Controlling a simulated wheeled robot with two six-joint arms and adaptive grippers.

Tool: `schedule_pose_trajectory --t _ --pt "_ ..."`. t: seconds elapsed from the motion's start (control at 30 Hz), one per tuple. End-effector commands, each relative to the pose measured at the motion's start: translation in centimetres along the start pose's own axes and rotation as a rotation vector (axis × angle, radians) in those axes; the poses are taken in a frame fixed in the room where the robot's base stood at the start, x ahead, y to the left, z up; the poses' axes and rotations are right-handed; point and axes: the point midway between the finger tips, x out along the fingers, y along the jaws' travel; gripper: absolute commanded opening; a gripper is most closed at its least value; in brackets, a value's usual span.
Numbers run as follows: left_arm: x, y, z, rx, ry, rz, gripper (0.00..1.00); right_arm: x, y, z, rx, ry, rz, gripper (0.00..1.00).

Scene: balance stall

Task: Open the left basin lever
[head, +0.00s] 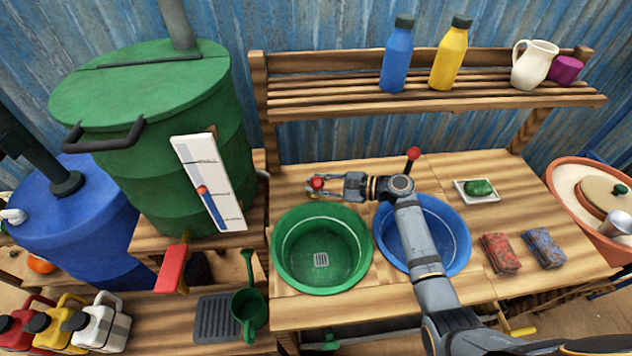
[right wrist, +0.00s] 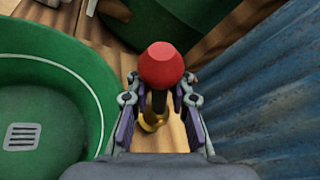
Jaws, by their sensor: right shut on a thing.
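The left basin lever (head: 318,183) has a red ball knob and stands behind the green basin (head: 282,262) on the wooden counter. In the right wrist view its red knob (right wrist: 162,65) tops a dark stem above a brass-coloured base. My right gripper (head: 316,186) reaches in from the right, and its fingers (right wrist: 158,100) are shut around the stem just below the knob. The knob hides part of the stem. My left gripper is in neither view.
A second red-knobbed lever (head: 413,154) stands behind the blue basin (head: 458,222), which my right arm crosses. A green tank (head: 120,150) stands left of the green basin. A slatted shelf (head: 330,108) with bottles runs along the back. Soap and two sponges lie at right.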

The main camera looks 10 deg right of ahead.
Motion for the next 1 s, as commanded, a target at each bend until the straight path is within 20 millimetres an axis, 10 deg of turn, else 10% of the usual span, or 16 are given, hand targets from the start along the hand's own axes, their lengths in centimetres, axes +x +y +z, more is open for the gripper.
schedule_pose_trajectory --t 0.4,0.43,0.6,1.0 --pt "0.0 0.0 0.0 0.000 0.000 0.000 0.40 0.0 -0.2 0.3 -0.008 -0.007 -0.005 0.00" --pt "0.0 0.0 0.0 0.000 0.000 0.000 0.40 0.0 -0.2 0.3 -0.008 -0.007 -0.005 0.22" --pt "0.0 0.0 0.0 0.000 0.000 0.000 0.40 0.0 -0.1 0.2 -0.007 -0.005 -0.004 0.45" --pt "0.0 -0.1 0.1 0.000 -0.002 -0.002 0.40 -1.0 0.0 -0.1 -0.006 0.001 -0.002 0.45"
